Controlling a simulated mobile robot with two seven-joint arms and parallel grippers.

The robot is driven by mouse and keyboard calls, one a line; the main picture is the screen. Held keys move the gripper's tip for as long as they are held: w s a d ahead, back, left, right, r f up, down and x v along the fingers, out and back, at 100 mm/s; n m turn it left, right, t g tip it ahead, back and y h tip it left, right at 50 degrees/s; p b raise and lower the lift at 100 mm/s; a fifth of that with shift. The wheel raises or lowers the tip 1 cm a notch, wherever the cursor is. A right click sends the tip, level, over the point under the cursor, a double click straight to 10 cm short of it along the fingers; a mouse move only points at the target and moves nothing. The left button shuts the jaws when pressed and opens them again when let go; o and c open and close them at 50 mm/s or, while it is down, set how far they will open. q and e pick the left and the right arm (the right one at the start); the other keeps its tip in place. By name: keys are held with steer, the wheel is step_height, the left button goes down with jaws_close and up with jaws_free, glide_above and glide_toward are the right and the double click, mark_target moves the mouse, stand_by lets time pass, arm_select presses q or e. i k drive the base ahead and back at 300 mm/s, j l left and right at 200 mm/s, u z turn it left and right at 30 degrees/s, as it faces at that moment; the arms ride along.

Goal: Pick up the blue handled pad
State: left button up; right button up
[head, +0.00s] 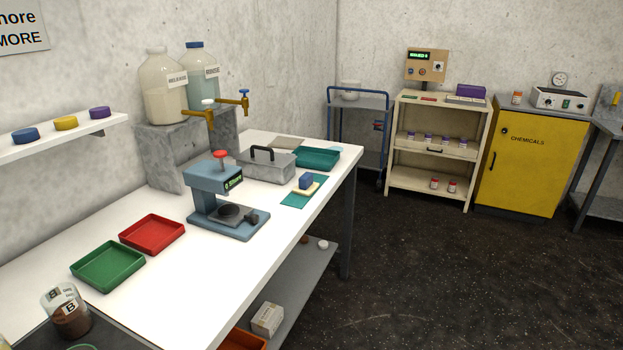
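The blue handled pad (306,182) is small in the head view. Its blue part sits on a pale, cream-coloured base on a green mat (296,197), near the right edge of the white bench (170,285). Nothing is touching it from above. Neither of my grippers is in view.
A blue press-like device (228,200) stands left of the mat. A grey box with a black handle (264,165) and a teal tray (317,158) are behind it. Red (152,234) and green (107,265) trays lie nearer. Dark floor (430,270) is clear at right.

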mark_target(306, 187)
steer(key=i+l+u, duration=0.1)
steer(key=u, duration=0.65)
steer(key=i+l+u, duration=0.2)
steer(key=l+u, duration=0.2)
steer(key=l, duration=0.15)
steer(key=i+l+u, duration=0.15)
steer(key=i+l, duration=0.05)
steer(key=l, duration=0.1)
